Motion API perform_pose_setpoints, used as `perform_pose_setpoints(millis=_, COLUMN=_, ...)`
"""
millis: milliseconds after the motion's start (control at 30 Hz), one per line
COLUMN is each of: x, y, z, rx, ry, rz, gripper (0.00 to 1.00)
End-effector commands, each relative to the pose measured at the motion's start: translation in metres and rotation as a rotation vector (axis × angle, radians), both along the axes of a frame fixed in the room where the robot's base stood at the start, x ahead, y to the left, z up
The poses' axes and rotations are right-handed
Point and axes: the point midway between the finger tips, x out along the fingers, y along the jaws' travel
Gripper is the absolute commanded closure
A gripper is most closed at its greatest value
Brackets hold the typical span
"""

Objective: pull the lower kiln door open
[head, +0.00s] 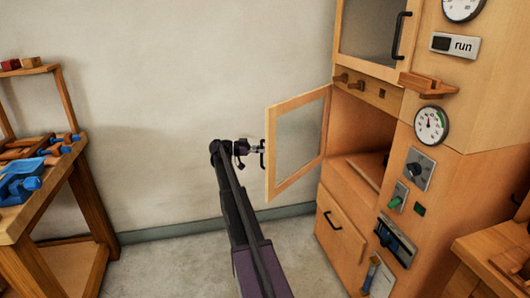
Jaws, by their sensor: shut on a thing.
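The lower kiln door (299,139) is a wooden frame with a glass pane. It stands wide open, swung out to the left from the wooden kiln cabinet (470,120). Its dark handle (263,157) is by the free edge. My gripper (259,150) is shut on this handle, at the end of my arm reaching from below. The fingers are small in view and partly hidden. The lower chamber (360,130) behind the door is exposed, with a wooden shelf (368,166) inside.
The upper glass door (372,32) is shut. Below the chamber is a drawer (340,228) with a black handle. Dials and switches line the cabinet's right side. A workbench (50,205) with blue tools stands left. The floor between is clear.

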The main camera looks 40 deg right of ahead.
Motion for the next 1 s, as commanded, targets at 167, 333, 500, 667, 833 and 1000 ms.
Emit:
perform_pose_setpoints(millis=167, x=-0.005, y=0.002, z=-0.001, rx=0.004, ry=-0.001, rz=-0.014, gripper=1.00)
perform_pose_setpoints(millis=333, x=-0.008, y=-0.002, z=-0.001, rx=0.004, ry=-0.001, rz=-0.019, gripper=0.70)
perform_pose_setpoints(millis=500, x=-0.010, y=-0.007, z=-0.001, rx=0.003, ry=-0.001, rz=-0.023, gripper=0.46)
perform_pose_setpoints(millis=667, x=-0.011, y=-0.011, z=-0.001, rx=0.002, ry=-0.001, rz=-0.025, gripper=0.46)
perform_pose_setpoints(millis=833, x=-0.010, y=-0.011, z=0.000, rx=0.001, ry=0.000, rz=-0.025, gripper=0.46)
perform_pose_setpoints(millis=1000, x=-0.003, y=-0.004, z=0.000, rx=0.001, ry=-0.001, rz=-0.024, gripper=0.46)
